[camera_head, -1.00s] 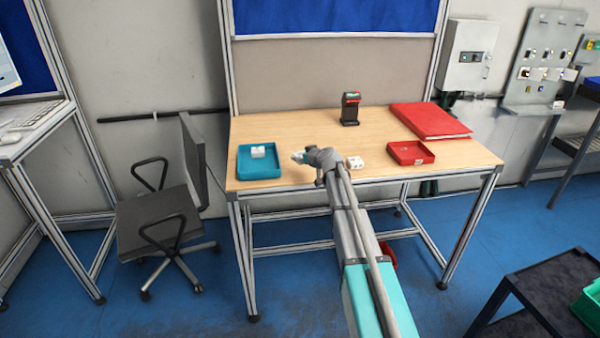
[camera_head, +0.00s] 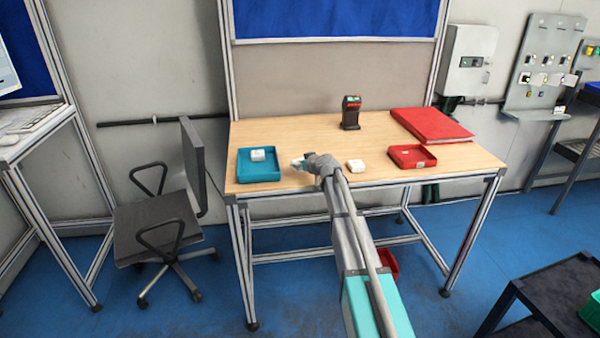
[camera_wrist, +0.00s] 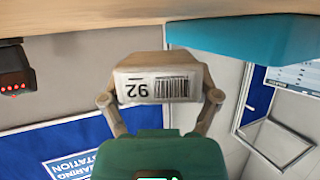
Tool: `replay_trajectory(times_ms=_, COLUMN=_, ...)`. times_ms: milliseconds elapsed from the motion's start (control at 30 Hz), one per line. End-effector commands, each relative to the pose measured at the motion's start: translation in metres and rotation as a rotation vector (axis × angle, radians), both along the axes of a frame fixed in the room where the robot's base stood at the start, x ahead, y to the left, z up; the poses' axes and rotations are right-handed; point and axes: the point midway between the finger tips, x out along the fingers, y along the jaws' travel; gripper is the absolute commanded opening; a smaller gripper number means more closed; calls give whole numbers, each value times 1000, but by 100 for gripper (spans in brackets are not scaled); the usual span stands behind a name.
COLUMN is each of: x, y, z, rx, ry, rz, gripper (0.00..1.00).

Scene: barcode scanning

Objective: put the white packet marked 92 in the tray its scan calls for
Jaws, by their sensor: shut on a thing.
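The white packet marked 92 (camera_wrist: 157,86) is in my gripper (camera_wrist: 159,98), which is shut on it. In the wrist view its face with the 92 and a barcode looks toward the camera, upside down. In the head view my gripper (camera_head: 301,163) is near the front of the table, just right of the teal tray (camera_head: 272,178); the held packet is small and hard to make out there. The teal tray has a white packet (camera_head: 258,155) in it. The red tray (camera_head: 402,164) is at the right of the table. The scanner (camera_head: 350,115) stands upright at the back.
Another white packet (camera_head: 356,165) lies on the table (camera_head: 310,125) between my arm and the red tray. A red binder (camera_head: 430,124) lies at the back right. The middle of the table is clear. A chair (camera_head: 160,220) stands left of the table.

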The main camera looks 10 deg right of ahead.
Motion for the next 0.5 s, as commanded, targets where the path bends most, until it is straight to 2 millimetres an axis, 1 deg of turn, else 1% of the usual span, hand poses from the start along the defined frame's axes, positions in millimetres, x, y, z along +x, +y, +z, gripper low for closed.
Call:
replay_trajectory(times_ms=33, x=-1, y=0, z=-9, rx=0, ry=0, rz=0, gripper=23)
replay_trajectory(times_ms=200, x=-1, y=0, z=-22, rx=0, ry=0, rz=0, gripper=23)
replay_trajectory(times_ms=333, x=-1, y=0, z=-26, rx=0, ry=0, rz=0, gripper=23)
replay_trajectory(times_ms=500, x=-1, y=0, z=-26, rx=0, ry=0, rz=-1, gripper=23)
